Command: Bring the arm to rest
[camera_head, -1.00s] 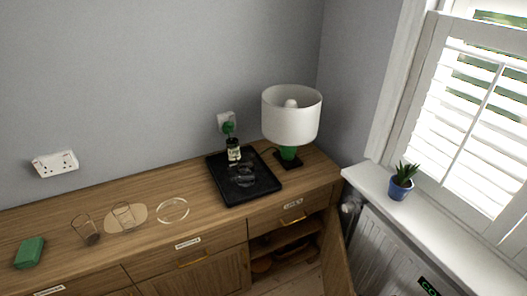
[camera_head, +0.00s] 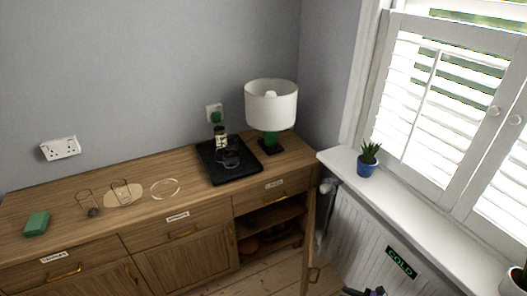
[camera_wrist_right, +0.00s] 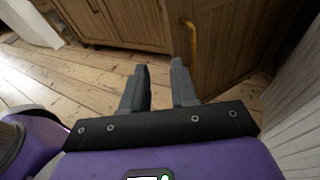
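My right gripper (camera_wrist_right: 160,66) shows in the right wrist view with its two dark fingers apart and nothing between them. It hangs over bare floorboards (camera_wrist_right: 75,78), in front of the wooden cabinet, near a door with a brass handle (camera_wrist_right: 192,40). In the head view, a small dark and purple part of my right arm shows at the bottom edge, right of centre. My left gripper is in neither view.
The wooden sideboard (camera_head: 180,215) holds a lamp (camera_head: 270,105), a black tray (camera_head: 243,173), glassware and a green block (camera_head: 37,223). Its right door (camera_head: 309,240) stands open. A radiator (camera_head: 350,228) marked "COLD" and a windowsill (camera_head: 410,205) with a potted plant (camera_head: 367,160) are at right.

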